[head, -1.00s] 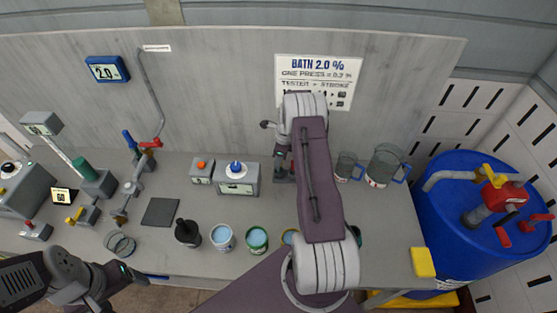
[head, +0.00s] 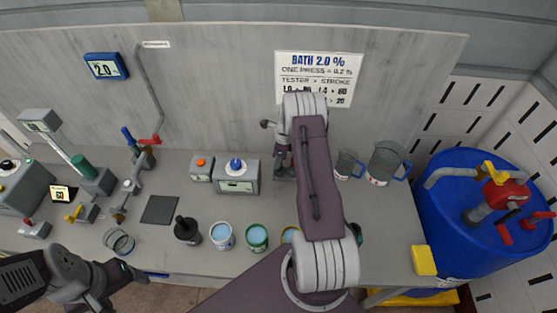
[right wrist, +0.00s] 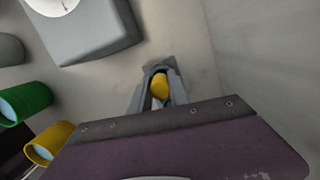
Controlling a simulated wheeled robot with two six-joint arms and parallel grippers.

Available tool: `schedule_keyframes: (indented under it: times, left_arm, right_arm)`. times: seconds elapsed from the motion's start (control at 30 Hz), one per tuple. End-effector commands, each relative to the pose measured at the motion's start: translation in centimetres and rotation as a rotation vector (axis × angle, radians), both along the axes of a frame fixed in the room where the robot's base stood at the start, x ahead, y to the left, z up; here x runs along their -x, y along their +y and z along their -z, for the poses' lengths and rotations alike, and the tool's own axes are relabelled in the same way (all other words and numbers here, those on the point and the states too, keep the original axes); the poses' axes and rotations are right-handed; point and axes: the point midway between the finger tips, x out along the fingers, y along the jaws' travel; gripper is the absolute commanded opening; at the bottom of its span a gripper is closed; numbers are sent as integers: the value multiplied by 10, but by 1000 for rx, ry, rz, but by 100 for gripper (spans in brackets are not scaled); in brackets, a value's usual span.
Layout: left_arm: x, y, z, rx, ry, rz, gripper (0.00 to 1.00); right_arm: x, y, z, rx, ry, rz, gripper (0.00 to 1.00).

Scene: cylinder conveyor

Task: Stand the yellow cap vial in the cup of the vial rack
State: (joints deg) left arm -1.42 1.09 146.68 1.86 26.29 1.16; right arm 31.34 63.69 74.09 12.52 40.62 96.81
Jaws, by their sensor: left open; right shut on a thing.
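The vial shows only as a yellow cap (right wrist: 160,86) in the right wrist view. My right gripper (right wrist: 159,72) is shut on it, pointing down near the back wall. In the head view my right gripper (head: 284,172) is just right of the grey box with a blue knob, partly behind my own arm, and the vial cannot be made out. I cannot make out the vial rack or its cup in either view. My left gripper (head: 140,276) is open and empty at the table's front left edge.
A grey box with a blue knob (head: 237,174) stands left of my right gripper. Clear jugs (head: 384,163) stand at right, near a blue drum (head: 450,225).

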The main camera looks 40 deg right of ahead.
Motion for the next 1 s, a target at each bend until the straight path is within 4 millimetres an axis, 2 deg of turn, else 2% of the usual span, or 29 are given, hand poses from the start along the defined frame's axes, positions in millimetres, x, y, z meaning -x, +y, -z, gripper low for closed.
schedule_keyframes:
  times: [0.2,0.23,0.3,0.67,0.77,1.0]
  left_arm:
    - [0,0,0,0,0,0,76]
    - [0,0,0,0,0,0,76]
    - [0,0,0,0,0,0,76]
    - [0,0,2,0,0,0,76]
    - [0,0,9,0,0,0,76]
    - [0,0,22,0,0,0,76]
  right_arm:
    - [0,0,0,0,0,0,0]
    - [0,0,0,0,0,0,27]
    - [0,0,0,0,0,0,47]
    - [0,-1,-3,1,-2,0,47]
    - [1,-3,-18,1,-4,2,47]
    - [7,-8,-69,2,-3,1,47]
